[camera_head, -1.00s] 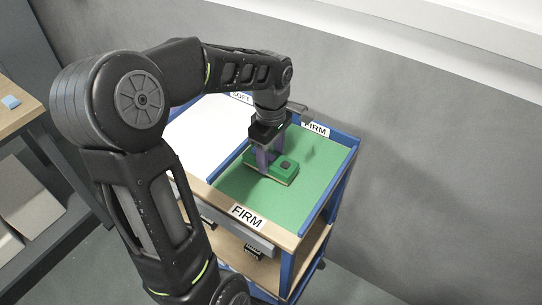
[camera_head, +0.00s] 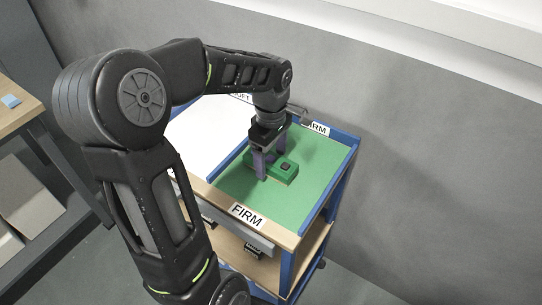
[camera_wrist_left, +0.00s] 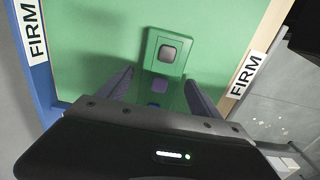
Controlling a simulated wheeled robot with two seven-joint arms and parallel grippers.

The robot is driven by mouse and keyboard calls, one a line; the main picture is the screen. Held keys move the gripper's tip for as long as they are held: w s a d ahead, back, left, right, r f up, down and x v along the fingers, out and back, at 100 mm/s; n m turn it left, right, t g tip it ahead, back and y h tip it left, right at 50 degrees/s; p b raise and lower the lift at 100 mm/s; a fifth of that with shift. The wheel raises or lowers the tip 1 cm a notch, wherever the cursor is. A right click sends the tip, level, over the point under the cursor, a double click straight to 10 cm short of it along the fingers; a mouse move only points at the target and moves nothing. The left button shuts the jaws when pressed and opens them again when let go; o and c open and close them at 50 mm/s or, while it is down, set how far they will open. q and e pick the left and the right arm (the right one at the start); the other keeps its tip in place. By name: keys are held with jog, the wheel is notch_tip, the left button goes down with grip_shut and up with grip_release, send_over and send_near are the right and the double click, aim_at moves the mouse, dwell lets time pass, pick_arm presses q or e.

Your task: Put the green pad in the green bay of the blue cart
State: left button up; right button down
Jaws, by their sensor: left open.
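The green pad (camera_head: 284,170) lies on the green bay (camera_head: 234,190) of the blue cart (camera_head: 344,172). It has a dark square on top and also shows in the left wrist view (camera_wrist_left: 157,66). My left gripper (camera_head: 268,170) is open above the bay, with its fingers on either side of the pad's near part. In the left wrist view the two fingers (camera_wrist_left: 157,88) stand apart from the pad, with green showing between. Part of the pad is hidden behind the fingers and the wrist. My right gripper is not in view.
FIRM labels (camera_head: 247,215) mark the green bay's ends. A white bay (camera_head: 203,135) adjoins it on the left, with a partly hidden label. A wooden table with a small blue block (camera_head: 11,101) stands at the far left. A grey wall rises behind the cart.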

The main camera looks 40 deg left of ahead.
aim_at(271, 158)
pick_arm(q)
jog(key=shift+r, duration=0.45)
notch_tip(271, 158, up, 11)
jog(key=shift+r, duration=0.2)
dwell(0.6)
